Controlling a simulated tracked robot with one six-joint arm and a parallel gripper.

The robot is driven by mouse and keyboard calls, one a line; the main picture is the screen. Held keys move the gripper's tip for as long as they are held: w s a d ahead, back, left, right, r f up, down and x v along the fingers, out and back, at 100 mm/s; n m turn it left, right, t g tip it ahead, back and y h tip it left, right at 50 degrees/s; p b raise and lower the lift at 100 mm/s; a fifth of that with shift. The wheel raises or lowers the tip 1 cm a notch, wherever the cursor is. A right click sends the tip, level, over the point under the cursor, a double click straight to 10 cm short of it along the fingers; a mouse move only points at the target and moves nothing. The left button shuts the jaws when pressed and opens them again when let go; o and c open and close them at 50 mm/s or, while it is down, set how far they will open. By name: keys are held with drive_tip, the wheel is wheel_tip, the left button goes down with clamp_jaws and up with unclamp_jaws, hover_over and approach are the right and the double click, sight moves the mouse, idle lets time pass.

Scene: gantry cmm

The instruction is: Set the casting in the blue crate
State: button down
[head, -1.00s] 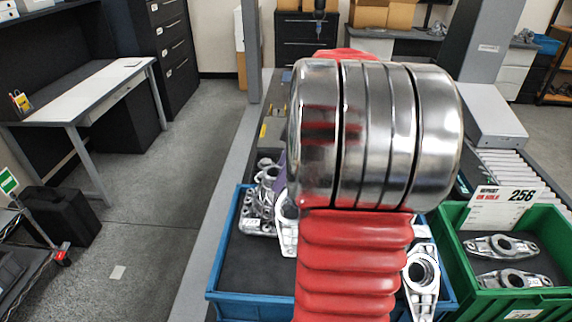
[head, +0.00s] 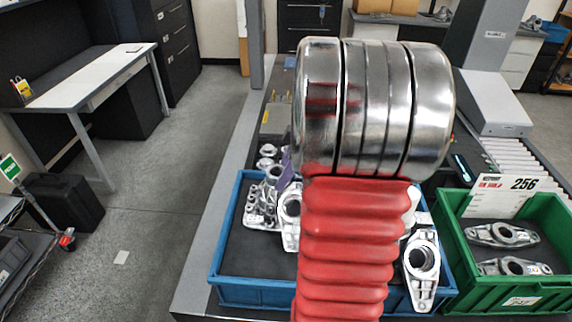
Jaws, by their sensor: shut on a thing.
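The blue crate (head: 250,291) stands on the bench in front of me, in the lower middle of the head view. My arm, with a chrome joint and a red ribbed sleeve, covers its centre. Silver castings show inside: a cluster (head: 262,203) at the left rear, one casting (head: 290,222) at the left edge of my sleeve, and one long casting with a round bore (head: 422,262) at the right. I cannot tell whether any of these is held. My gripper is hidden behind my arm.
A green crate (head: 520,285) with two castings (head: 502,234) and a sign (head: 497,192) marked 256 stands close to the blue crate's right. A roller conveyor (head: 510,155) and grey column (head: 487,45) are behind it. Dark floor of the blue crate (head: 245,255) is bare at the front left.

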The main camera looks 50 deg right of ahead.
drive_tip(key=shift+r, duration=0.1)
drive_tip(key=c, duration=0.9)
unclamp_jaws()
drive_tip(key=v, duration=1.2)
drive_tip(key=shift+s, duration=0.1)
drive_tip(key=shift+a, duration=0.1)
